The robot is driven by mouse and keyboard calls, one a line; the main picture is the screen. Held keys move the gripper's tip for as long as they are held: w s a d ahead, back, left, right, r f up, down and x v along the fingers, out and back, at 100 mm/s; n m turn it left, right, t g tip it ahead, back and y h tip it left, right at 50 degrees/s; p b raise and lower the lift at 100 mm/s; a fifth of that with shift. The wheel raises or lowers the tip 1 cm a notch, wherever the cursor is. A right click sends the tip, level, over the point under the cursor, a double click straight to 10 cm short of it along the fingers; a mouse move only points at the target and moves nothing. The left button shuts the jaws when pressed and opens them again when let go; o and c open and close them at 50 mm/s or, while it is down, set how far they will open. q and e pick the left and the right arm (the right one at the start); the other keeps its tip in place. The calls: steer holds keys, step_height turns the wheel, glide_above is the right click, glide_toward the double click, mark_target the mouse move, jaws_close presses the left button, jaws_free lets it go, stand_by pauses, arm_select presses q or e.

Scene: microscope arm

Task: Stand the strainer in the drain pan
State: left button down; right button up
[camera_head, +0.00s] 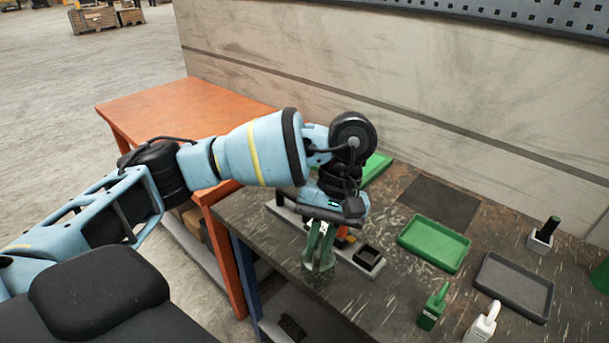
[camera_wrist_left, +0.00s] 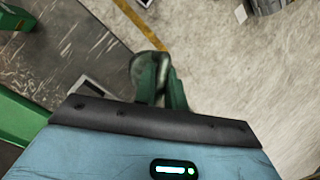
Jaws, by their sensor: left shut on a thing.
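My left gripper (camera_head: 318,262) has green fingers and points down over the front edge of the dark workbench. It is shut on a see-through, mesh-like piece that looks like the strainer (camera_head: 316,278); the fingers hide much of it. In the left wrist view, the fingers (camera_wrist_left: 160,85) close around a greyish rounded part. A shallow green tray (camera_head: 434,243) and a shallow grey tray (camera_head: 514,285) lie flat and empty to the right of the gripper. I cannot tell which is the drain pan. My right gripper is out of view.
A small black open box (camera_head: 368,257) sits just right of the gripper. A dark mat (camera_head: 438,204) lies behind the green tray.

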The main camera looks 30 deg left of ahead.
mark_target(305, 260)
arm_select(q)
steer(key=s+m, duration=0.1)
steer(key=s+f+m+y, duration=0.1)
steer(key=m, duration=0.1)
steer(key=s+m, duration=0.1)
steer(key=m, duration=0.1)
steer(key=shift+s+a+f+t+y, duration=0.15)
steer(key=shift+s+a+t+y, duration=0.15)
steer(key=shift+t+y, duration=0.1)
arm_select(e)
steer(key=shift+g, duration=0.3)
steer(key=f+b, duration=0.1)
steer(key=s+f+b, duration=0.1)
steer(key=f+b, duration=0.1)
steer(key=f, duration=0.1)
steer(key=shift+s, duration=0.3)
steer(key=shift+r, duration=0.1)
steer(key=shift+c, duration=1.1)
arm_select(q)
step_height(305, 260, down, 7)
steer(key=s+m, duration=0.1)
steer(key=shift+g, duration=0.4)
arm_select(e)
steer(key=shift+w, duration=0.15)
